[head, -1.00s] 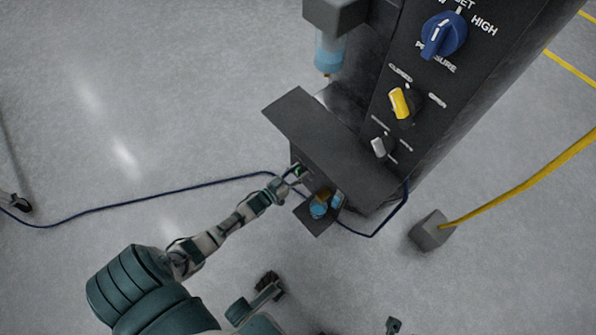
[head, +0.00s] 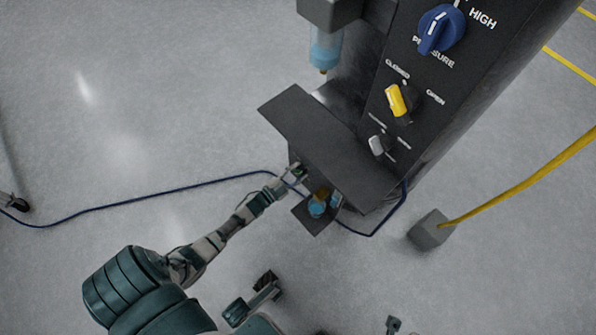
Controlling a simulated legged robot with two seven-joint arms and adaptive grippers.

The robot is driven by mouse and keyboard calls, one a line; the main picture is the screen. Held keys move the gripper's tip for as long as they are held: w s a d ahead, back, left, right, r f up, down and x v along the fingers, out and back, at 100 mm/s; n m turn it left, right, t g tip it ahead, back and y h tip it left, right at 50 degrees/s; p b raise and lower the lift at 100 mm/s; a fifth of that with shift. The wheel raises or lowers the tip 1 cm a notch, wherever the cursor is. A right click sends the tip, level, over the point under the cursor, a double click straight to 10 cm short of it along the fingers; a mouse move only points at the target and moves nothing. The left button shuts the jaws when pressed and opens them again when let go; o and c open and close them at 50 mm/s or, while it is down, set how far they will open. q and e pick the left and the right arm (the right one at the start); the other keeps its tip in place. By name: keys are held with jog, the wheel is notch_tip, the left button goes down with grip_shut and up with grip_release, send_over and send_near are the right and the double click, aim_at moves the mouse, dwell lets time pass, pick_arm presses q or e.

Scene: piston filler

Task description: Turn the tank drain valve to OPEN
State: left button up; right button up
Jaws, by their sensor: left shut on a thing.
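The dark machine panel carries a yellow-handled knob (head: 398,101) between the words CLOSED and OPEN; its handle points up toward CLOSED. Below it is a smaller grey knob (head: 378,145) with labels too small to read. I cannot tell whether either is the tank drain valve. My left gripper (head: 297,173) is at the machine's lower front, beside and below the jutting dark shelf (head: 325,140). It is shut on a small part there, too small and partly hidden to name. It is well away from both panel knobs.
A blue pressure knob (head: 441,29) is higher on the panel. A blue bottle (head: 317,206) stands on a small lower platform (head: 313,222). A blue hose (head: 150,193) crosses the floor. A grey block (head: 431,230) with a yellow pole stands at right.

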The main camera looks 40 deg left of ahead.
pick_arm(q)
jog(key=shift+s+f+m, duration=0.25)
jog(key=shift+f+m, duration=0.3)
jog(key=shift+m, duration=0.05)
jog(key=o, duration=1.1)
jog(key=shift+w+r, duration=0.15)
jog(key=shift+r, duration=0.1)
jog(key=s, duration=1.2)
jog(key=shift+a, duration=0.45)
